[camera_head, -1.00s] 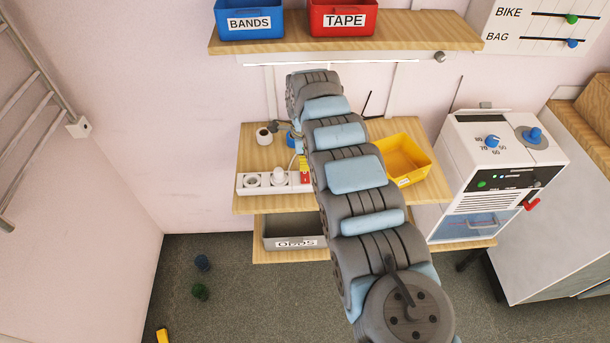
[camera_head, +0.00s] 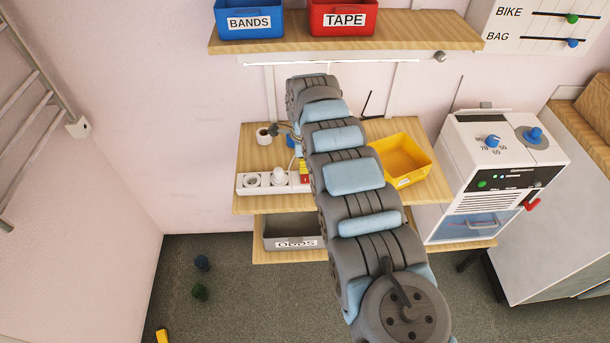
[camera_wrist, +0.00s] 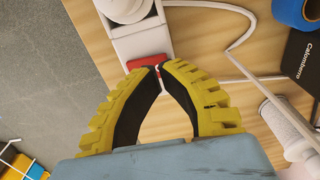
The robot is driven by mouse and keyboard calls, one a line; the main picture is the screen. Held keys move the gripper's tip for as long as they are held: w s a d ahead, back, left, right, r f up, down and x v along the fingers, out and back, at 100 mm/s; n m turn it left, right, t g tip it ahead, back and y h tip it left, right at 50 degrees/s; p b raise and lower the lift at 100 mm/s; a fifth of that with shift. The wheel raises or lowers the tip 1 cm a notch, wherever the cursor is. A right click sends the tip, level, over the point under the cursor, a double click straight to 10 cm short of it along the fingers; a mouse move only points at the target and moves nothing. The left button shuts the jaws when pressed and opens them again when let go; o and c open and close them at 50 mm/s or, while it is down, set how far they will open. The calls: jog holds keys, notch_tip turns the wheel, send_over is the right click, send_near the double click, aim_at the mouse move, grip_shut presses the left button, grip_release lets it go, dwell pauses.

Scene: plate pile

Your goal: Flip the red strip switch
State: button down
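The white power strip (camera_head: 262,188) lies along the front left edge of the wooden shelf, and its end shows in the wrist view (camera_wrist: 140,43). Its red switch (camera_wrist: 147,62) is at the strip's end, directly ahead of my fingertips. My gripper (camera_wrist: 158,69) has yellow ribbed fingers with black pads; the tips are drawn together, with no object seen held between them. The tips overlap the switch's near edge in the picture; I cannot tell whether they touch it. In the head view my arm hides most of the gripper. The switch's tilt is unclear.
A white cable (camera_wrist: 246,30) loops right of the strip. A blue roll (camera_wrist: 298,12), a black box (camera_wrist: 303,62) and a white cylinder (camera_wrist: 287,125) lie nearby. A yellow bin (camera_head: 405,160) stands right of my arm. A grey bin (camera_head: 290,232) sits below.

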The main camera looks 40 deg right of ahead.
jog(key=shift+f, duration=0.9)
dwell(0.6)
jog(key=shift+r, duration=0.1)
jog(key=shift+r+p, duration=0.95)
jog(key=shift+r, duration=0.3)
jog(key=shift+r+p, duration=1.05)
jog(key=shift+r, duration=1.15)
